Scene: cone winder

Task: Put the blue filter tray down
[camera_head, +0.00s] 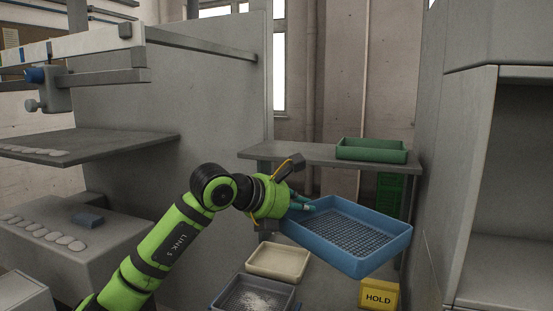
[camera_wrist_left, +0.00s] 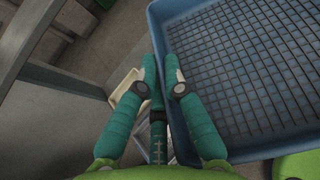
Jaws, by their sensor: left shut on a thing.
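The blue filter tray (camera_head: 347,234) has a mesh floor and raised walls. In the head view it hangs in the air at the centre right, slightly tilted. My left gripper (camera_head: 305,204) is shut on the tray's left wall. In the left wrist view my left gripper's fingers (camera_wrist_left: 163,88) pinch that wall, and the tray (camera_wrist_left: 240,75) extends to the right. The tray's far edges run out of the wrist view. My right gripper is not in view.
A grey table (camera_head: 290,152) at the back holds a green tray (camera_head: 371,150). Below are a cream tray (camera_head: 278,261), a grey-blue tray with white granules (camera_head: 252,296) and a yellow HOLD box (camera_head: 378,296). A grey cabinet (camera_head: 470,170) stands close on the right.

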